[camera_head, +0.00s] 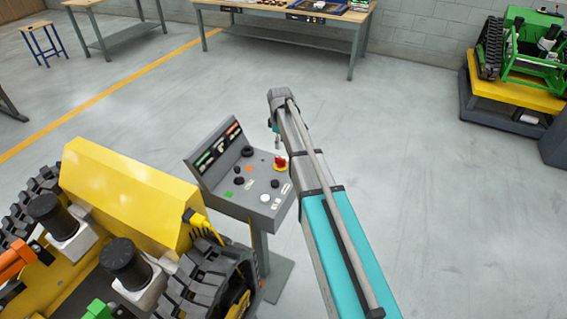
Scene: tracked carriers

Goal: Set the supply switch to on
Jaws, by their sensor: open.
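A grey control panel (221,202) stands on a post in the middle of the view. Its sloped top carries several black knobs, one of them a larger black knob (247,151) near the back. A red mushroom button (281,162) on a yellow base sits at the right. A white round button (265,198) and small green and orange labels are also on it. I cannot tell which knob is the supply switch or how it is set. My gripper (276,138) is small in view, pointing down at the panel's back right, above or behind the red button. It is open and empty.
A yellow tracked carrier (130,190) with black tracks stands close at the left of the panel. Workbenches (285,22) line the back wall. A green tracked machine (535,65) sits on a yellow-topped stand at the right. The floor right of my arm is clear.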

